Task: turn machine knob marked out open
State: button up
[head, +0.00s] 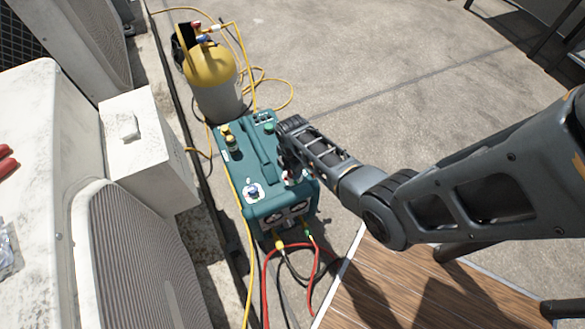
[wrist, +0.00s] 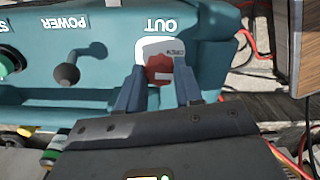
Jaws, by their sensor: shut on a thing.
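The teal machine (head: 262,211) stands on the concrete, and its top panel (wrist: 110,25) fills the upper part of the wrist view. The red knob (wrist: 159,68) sits on a white plate under the label OUT, which reads upside down in the wrist view. My gripper (wrist: 160,82) has one finger on each side of the red knob and is shut on it. In the head view my gripper (head: 289,160) reaches down onto the machine's right side and hides most of this knob. A blue knob (head: 253,190) on a white plate sits to its left.
A power switch (wrist: 68,74) and a green button (wrist: 8,62) are on the same panel. A yellow-topped cylinder (head: 215,75) stands behind the machine. Hoses (head: 267,275) run from its front. White condenser units (head: 140,150) stand left; a wooden surface (head: 385,285) lies lower right.

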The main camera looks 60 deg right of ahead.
jog(key=o, duration=1)
jog(key=shift+o, duration=0.2)
notch_tip(320, 180, up, 8)
jog(key=p, duration=0.3)
jog(key=shift+f, duration=0.1)
